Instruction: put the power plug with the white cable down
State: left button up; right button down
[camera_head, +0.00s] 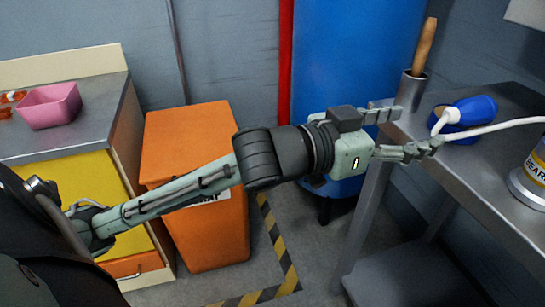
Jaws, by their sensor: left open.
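The blue power plug (474,108) with the white cable (500,127) is on the grey metal bench (415,129) at the right. Its cable loops at its left end and runs off to the right edge. My left gripper (420,128) reaches in from the left over the bench's near left edge. Its fingers are spread apart with nothing between them. The lower fingertip is close to the cable loop; I cannot tell whether they touch. A second blue part shows under the cable, and what it is is unclear. My right gripper is not in view.
A metal cup (411,91) with a wooden-handled tool (425,46) stands behind the gripper on the bench. A labelled can (530,178) stands at the right edge. A blue drum (345,60) and an orange bin (200,190) stand behind my arm. A pink bowl (49,105) is far left.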

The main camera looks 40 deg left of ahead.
pick_arm(q)
jog(key=s+a+f+n+g+y, duration=0.1)
jog(key=a+f+y, duration=0.2)
jog(key=f, duration=0.3)
jog(key=a+f+n+g+y, duration=0.1)
jog(key=a+f+n+y, duration=0.15)
jog(key=f, duration=0.35)
jog(key=s+a+f+g+y, duration=0.2)
jog(key=s+a+f, duration=0.3)
jog(key=s+f, duration=0.3)
jog(key=s+a+f+g+y, duration=0.3)
jog(key=s+a+f+g, duration=0.2)
jog(key=s+f, duration=0.3)
notch_tip(320, 180, down, 4)
jog(key=shift+s+a+r+n, duration=0.2)
jog(key=shift+a+n, duration=0.25)
jog(key=shift+a, duration=0.05)
